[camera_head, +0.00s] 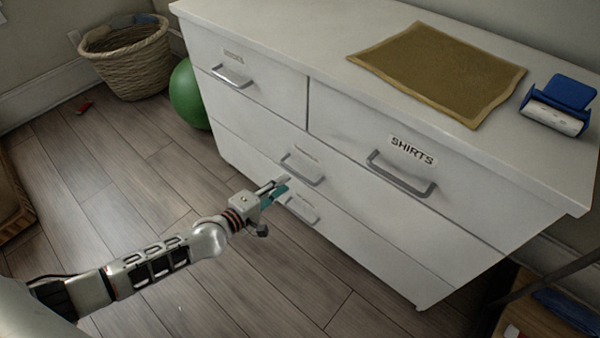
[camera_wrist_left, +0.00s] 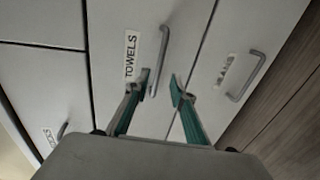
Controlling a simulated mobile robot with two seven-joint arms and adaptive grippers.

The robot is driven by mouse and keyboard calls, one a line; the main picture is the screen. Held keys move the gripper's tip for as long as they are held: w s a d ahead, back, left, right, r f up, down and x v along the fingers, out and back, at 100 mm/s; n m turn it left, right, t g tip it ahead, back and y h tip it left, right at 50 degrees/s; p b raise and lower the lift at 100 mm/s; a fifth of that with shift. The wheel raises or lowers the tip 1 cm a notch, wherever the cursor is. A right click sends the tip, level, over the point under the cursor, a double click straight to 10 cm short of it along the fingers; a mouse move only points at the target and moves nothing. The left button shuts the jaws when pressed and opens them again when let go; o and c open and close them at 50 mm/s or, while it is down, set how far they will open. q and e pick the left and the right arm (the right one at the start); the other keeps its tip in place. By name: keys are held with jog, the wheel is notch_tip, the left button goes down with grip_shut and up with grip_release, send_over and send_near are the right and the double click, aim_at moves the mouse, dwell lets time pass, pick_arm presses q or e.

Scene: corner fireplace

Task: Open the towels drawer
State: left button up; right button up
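The white dresser's middle wide drawer (camera_wrist_left: 112,85) bears a label (camera_wrist_left: 131,54) reading TOWELS in the left wrist view. It is shut, its front flush with the dresser. Its grey bar handle (camera_wrist_left: 160,55) also shows in the head view (camera_head: 303,170). My left gripper (camera_head: 281,187) is in front of this drawer, close to the handle. In the left wrist view its teal fingers (camera_wrist_left: 160,81) are apart, one on each side of the handle's near end; whether they touch it I cannot tell. My right gripper is not in view.
The shirts drawer (camera_head: 408,190), a top left drawer (camera_head: 245,80) and a bottom drawer (camera_head: 340,240) are shut. A mat (camera_head: 440,70) and a blue holder (camera_head: 560,100) lie on top. A green ball (camera_head: 187,95) and a basket (camera_head: 130,60) stand left. Floor in front is clear.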

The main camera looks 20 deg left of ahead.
aim_at(298, 173)
pick_arm(q)
jog(key=b+x, duration=0.2)
jog(key=x, duration=0.5)
jog(key=shift+w+d, duration=0.1)
jog(key=shift+w, duration=0.2)
grip_shut()
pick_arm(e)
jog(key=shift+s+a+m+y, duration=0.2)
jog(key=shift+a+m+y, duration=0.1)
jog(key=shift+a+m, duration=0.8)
